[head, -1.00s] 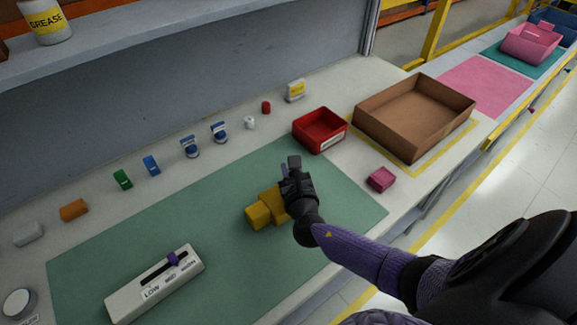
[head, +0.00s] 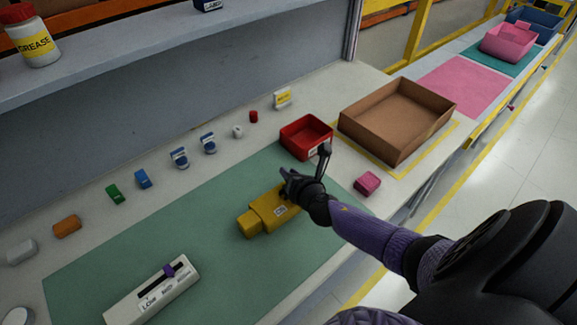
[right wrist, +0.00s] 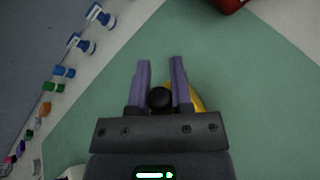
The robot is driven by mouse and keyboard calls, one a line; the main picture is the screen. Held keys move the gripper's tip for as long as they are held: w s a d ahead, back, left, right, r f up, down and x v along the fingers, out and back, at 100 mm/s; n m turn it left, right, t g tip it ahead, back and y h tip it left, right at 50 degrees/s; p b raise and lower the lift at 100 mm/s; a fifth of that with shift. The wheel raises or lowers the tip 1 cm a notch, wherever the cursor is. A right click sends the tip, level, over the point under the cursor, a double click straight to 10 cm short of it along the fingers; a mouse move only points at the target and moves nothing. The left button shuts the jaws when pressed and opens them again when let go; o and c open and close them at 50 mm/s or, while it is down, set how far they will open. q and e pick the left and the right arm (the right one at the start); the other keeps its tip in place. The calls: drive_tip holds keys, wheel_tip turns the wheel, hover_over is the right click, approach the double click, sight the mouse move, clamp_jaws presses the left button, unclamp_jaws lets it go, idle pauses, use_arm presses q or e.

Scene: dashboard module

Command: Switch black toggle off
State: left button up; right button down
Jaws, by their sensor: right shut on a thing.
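A yellow box (head: 256,220) with a small white label lies on the green mat. My right gripper (head: 287,182) is at its far right end and hides part of it. In the right wrist view, the round black end of the toggle (right wrist: 160,98) sits between the two purple fingers of my right gripper (right wrist: 160,80). The fingers are shut on it, near their base. A yellow corner of the box (right wrist: 198,98) shows behind the right finger. The toggle's lower part and its tilt are hidden. My left gripper is not in view.
A white slider box (head: 150,295) with a purple knob lies at the mat's front left. A red bin (head: 300,150), a cardboard box (head: 385,140) and a pink block (head: 368,183) stand to the right. Several small items line the back.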

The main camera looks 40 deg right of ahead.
drive_tip(key=shift+d+f, duration=0.1)
idle(0.3)
drive_tip(key=c, duration=0.5)
unclamp_jaws()
drive_tip(key=shift+s+r, duration=0.2)
drive_tip(key=shift+s, duration=0.1)
drive_tip(key=p+v, duration=0.3)
drive_tip(key=v, duration=0.6)
drive_tip(key=shift+r, duration=0.1)
